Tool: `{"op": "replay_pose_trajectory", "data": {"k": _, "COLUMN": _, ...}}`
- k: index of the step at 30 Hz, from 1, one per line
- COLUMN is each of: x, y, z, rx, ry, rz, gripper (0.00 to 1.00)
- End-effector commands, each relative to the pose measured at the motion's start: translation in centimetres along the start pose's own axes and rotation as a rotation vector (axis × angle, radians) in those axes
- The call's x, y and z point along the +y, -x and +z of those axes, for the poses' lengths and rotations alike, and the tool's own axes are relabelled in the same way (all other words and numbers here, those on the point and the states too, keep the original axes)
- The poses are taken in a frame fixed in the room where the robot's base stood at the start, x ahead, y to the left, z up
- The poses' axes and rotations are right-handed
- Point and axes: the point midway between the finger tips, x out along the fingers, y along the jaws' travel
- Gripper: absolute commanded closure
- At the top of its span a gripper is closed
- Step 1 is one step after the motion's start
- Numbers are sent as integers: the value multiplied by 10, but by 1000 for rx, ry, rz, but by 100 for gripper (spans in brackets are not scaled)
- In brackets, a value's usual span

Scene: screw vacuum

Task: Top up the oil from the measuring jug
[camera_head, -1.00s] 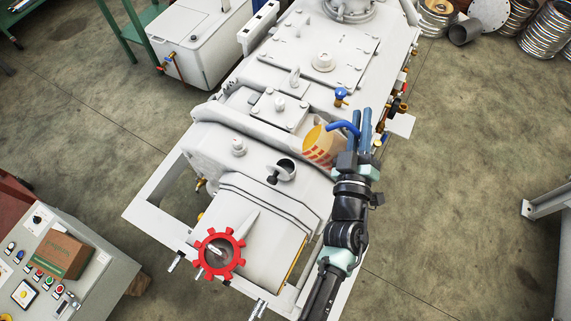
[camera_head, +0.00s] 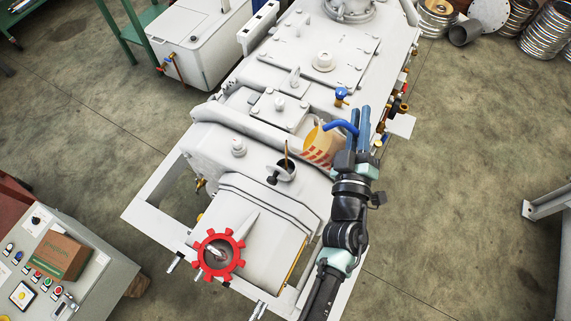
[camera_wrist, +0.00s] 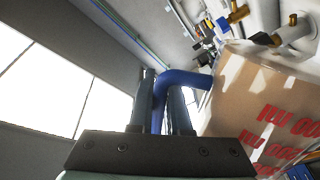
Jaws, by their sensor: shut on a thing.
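The measuring jug (camera_head: 318,151) is translucent with red graduation marks and a blue handle (camera_head: 343,127). It holds amber oil and is tilted to the left over the white machine. My gripper (camera_head: 358,125) is shut on the handle, to the right of the jug. The wrist view shows the blue handle (camera_wrist: 185,78) between the fingers and the jug wall (camera_wrist: 250,95) with red print beside it. The oil level inside the filler is hidden.
The white vacuum machine (camera_head: 215,150) fills the middle. A red handwheel (camera_head: 239,262) is at its front, and a blue-handled valve (camera_head: 341,94) is behind the jug. A control panel with a cardboard box (camera_head: 62,255) is at lower left.

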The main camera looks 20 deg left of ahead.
Motion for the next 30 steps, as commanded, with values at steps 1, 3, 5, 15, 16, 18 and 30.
{"op": "replay_pose_trajectory", "data": {"k": 1, "x": 1, "y": -1, "z": -2, "rx": 4, "ry": 1, "rz": 3, "gripper": 100}}
{"op": "replay_pose_trajectory", "data": {"k": 3, "x": 1, "y": -1, "z": -2, "rx": 5, "ry": 3, "rz": 3, "gripper": 100}}
{"op": "replay_pose_trajectory", "data": {"k": 5, "x": 1, "y": -1, "z": -2, "rx": 5, "ry": 5, "rz": 3, "gripper": 100}}
{"op": "replay_pose_trajectory", "data": {"k": 15, "x": 1, "y": -1, "z": -3, "rx": 7, "ry": 18, "rz": 3, "gripper": 100}}
{"op": "replay_pose_trajectory", "data": {"k": 16, "x": 1, "y": -1, "z": -3, "rx": 8, "ry": 18, "rz": 3, "gripper": 100}}
{"op": "replay_pose_trajectory", "data": {"k": 18, "x": 1, "y": -1, "z": -3, "rx": 8, "ry": 21, "rz": 3, "gripper": 100}}
{"op": "replay_pose_trajectory", "data": {"k": 30, "x": 1, "y": -1, "z": -4, "rx": 10, "ry": 34, "rz": 2, "gripper": 100}}
